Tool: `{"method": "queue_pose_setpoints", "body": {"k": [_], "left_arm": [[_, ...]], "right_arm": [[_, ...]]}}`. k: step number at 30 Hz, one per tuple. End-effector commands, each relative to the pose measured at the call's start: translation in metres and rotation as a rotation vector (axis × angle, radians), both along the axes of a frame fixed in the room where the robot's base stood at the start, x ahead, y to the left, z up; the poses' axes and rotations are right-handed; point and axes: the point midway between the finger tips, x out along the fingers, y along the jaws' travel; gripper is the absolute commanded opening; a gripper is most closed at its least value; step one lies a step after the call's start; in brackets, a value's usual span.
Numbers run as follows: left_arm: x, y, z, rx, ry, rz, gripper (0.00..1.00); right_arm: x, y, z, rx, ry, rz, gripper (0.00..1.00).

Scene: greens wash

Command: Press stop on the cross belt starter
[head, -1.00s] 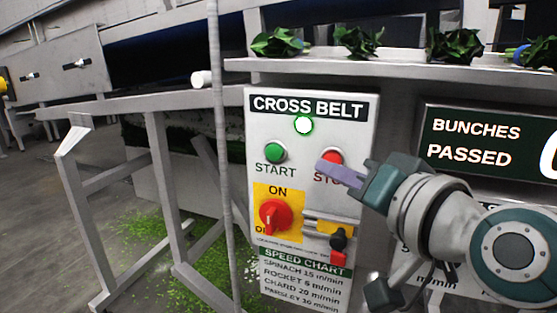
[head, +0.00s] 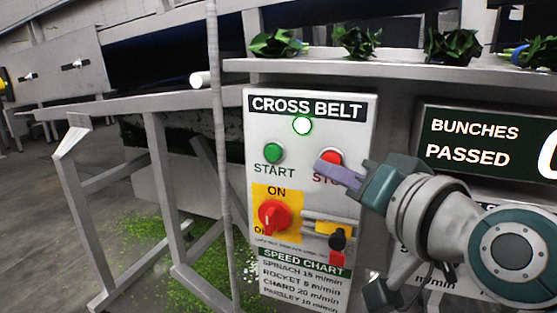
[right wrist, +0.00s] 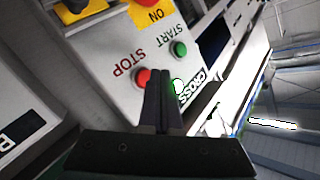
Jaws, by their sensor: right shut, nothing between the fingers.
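The cross belt starter (head: 350,120) is a pale grey box with a lit white-green lamp (head: 302,125) under its title. It carries a green start button (head: 273,153) and a red stop button (head: 331,157), which also shows in the right wrist view (right wrist: 142,76). My right gripper (head: 322,167) is shut and empty, its fingertips just below the stop button in the head view. In the right wrist view its fingers (right wrist: 160,75) lie beside the red button. I cannot tell whether they touch it. My left gripper is out of view.
A red rotary switch (head: 273,216) and a yellow-backed latch with a red tag (head: 330,230) sit below the buttons. A shelf (head: 400,70) with bunches of greens overhangs the box. A pole (head: 218,150) stands left; a bunches counter (head: 475,143) hangs right.

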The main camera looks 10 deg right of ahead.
Motion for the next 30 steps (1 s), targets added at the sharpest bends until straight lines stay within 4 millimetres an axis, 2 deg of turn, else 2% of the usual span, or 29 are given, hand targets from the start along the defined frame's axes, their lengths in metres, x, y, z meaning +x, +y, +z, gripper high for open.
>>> {"method": "queue_pose_setpoints", "body": {"k": [18, 30], "left_arm": [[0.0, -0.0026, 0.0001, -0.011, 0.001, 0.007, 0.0], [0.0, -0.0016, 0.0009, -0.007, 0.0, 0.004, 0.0]], "right_arm": [[0.0002, -0.0002, 0.0001, 0.0, 0.0, 0.0, 0.0], [0.0072, -0.0047, -0.0002, -0.001, 0.001, 0.001, 0.0]]}}
